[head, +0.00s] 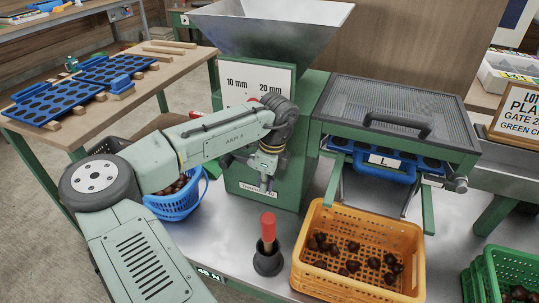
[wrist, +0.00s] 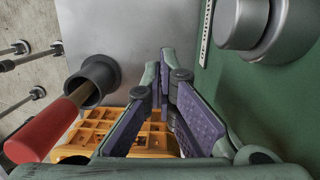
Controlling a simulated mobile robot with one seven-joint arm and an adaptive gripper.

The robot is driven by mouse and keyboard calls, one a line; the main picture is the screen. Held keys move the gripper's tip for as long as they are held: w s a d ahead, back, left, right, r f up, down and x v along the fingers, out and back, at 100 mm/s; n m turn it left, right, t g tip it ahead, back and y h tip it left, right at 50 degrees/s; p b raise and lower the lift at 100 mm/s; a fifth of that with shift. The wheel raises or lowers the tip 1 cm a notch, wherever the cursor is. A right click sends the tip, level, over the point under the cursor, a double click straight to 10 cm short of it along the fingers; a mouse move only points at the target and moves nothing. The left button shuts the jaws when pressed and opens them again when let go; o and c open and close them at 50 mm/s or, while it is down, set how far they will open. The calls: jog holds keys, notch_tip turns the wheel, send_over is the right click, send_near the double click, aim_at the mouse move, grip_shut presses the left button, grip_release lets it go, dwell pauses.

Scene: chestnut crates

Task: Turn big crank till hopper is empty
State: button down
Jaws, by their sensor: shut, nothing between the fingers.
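The grey metal hopper (head: 270,30) sits on top of the green machine (head: 265,195); its top is cut off by the picture edge, and no contents are visible. My gripper (head: 267,186) is shut and empty, pointing down in front of the machine's lower front. In the wrist view its purple-padded fingers (wrist: 178,95) are close together. I see no clear big crank; my arm hides part of the machine's front. A round grey hub (wrist: 258,22) shows at the top right of the wrist view. A red grip (head: 268,226) stands in a dark cup (head: 268,262), apart from my gripper.
An orange crate (head: 345,290) with dark chestnuts stands below the sieve (head: 395,110) and blue tray (head: 375,168). A blue basket (head: 178,207) is behind my arm. A green crate (head: 500,270) is at right. Bare metal bench surrounds the cup.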

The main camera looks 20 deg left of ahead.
jog(key=d+r+b, duration=0.1)
jog(key=d+r, duration=0.3)
jog(key=r, duration=0.7)
jog(key=shift+d+b, duration=0.15)
jog(key=shift+b, duration=0.15)
